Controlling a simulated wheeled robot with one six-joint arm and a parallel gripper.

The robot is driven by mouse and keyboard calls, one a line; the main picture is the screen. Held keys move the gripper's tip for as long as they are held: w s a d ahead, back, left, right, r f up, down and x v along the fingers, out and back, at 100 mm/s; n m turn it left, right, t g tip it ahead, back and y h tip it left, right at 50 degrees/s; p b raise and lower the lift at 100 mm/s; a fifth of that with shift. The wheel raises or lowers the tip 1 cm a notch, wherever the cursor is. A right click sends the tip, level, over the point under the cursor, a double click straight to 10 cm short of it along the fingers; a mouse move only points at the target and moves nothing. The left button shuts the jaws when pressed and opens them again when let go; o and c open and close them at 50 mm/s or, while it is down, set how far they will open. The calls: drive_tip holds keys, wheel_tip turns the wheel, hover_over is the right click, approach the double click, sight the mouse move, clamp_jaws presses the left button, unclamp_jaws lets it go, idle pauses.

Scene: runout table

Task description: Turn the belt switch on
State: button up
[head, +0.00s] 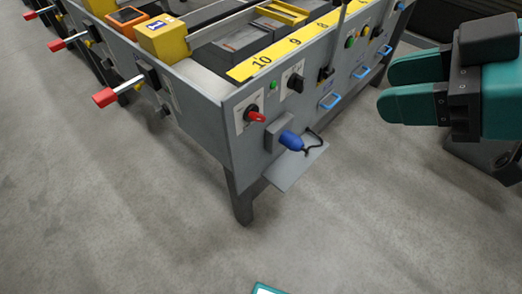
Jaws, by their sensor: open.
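My gripper (388,88) is at the right of the head view, open and empty, with two teal fingers pointing left. It is apart from the grey table's front panel. The panel carries a rotary switch with a red handle (256,116) on a pale plate near the corner. Up and to its right is a black rotary switch (295,83) on another pale plate, and a further black switch (326,73). A small green button (273,85) sits between the first two. The labels are too small to read, so I cannot tell which is the belt switch.
Below the red-handled switch, a blue plug (291,140) with a black cord sticks out over a small grey shelf (293,169). Blue handles (330,102) line the panel's lower edge. Red-tipped levers (106,97) jut from the left side.

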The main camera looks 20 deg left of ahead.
wheel_tip(320, 180, down, 13)
drive_tip(key=w+a+n+t+y+b, duration=0.1)
drive_tip(key=w+a+n+y+b, duration=0.15)
drive_tip(key=b, duration=1.15)
drive_tip(key=n+t+y+b, duration=0.3)
drive_tip(key=b, duration=1)
approach(260, 119)
drive_tip(key=p+x, duration=0.1)
drive_tip(key=x, duration=0.9)
clamp_jaws()
